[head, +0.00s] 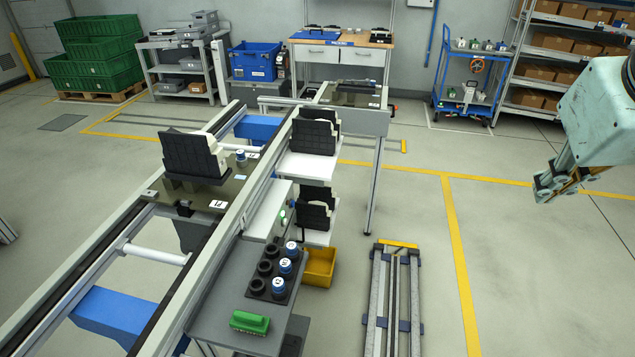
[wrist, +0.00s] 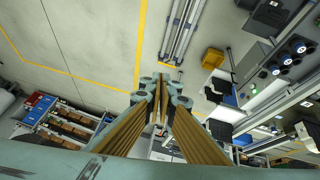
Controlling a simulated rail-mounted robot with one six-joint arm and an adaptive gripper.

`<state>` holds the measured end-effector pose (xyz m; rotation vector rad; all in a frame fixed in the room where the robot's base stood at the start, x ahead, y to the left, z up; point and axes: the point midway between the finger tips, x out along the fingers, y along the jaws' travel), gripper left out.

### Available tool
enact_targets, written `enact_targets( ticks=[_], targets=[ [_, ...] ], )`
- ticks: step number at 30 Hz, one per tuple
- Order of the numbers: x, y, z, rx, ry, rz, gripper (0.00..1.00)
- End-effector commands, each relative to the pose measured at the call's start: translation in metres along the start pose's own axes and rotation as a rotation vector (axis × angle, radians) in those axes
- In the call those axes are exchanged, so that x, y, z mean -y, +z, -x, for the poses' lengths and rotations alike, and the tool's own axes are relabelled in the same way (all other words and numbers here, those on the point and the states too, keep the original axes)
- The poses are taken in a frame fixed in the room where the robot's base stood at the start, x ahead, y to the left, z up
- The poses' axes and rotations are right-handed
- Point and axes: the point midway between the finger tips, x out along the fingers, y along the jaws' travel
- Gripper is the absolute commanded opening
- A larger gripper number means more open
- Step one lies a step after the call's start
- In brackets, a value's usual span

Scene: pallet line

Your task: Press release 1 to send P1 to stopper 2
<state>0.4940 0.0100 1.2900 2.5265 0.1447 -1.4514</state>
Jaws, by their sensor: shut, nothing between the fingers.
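Pallet P1 (head: 218,204), with a white P1 label, sits on the left conveyor (head: 128,235) and carries a black-and-white part (head: 193,155) and a small blue-topped cylinder (head: 241,159). A small green-lit button (head: 283,217) shows on the light housing beside the conveyor; I cannot read whether it is release 1. Stopper 2 cannot be made out. My gripper (head: 541,188) is far to the right of the conveyor, over open floor. In the wrist view my gripper (wrist: 161,82) is shut and empty, its fingertips together.
A grey side table (head: 222,300) holds blue-topped cylinders (head: 285,267), black rings (head: 264,268) and a green block (head: 250,322). A yellow bin (head: 319,266) and a floor rack (head: 393,300) stand between my gripper and the conveyor. Shelves (head: 530,55) stand behind; the right floor is clear.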

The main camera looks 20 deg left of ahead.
Motion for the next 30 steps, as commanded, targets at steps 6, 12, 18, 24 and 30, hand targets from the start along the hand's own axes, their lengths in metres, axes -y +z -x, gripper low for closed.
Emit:
enact_targets(
  ticks=[6, 12, 18, 24, 30],
  targets=[
    [0.003, -0.041, -0.036, -0.042, 0.001, 0.062, 0.00],
    [0.008, -0.076, -0.069, -0.083, 0.000, 0.117, 0.00],
    [0.016, -0.110, -0.103, -0.127, -0.005, 0.175, 0.00],
    [0.028, -0.141, -0.138, -0.171, -0.012, 0.230, 0.00],
    [0.043, -0.171, -0.173, -0.216, -0.023, 0.288, 0.00]
  ],
)
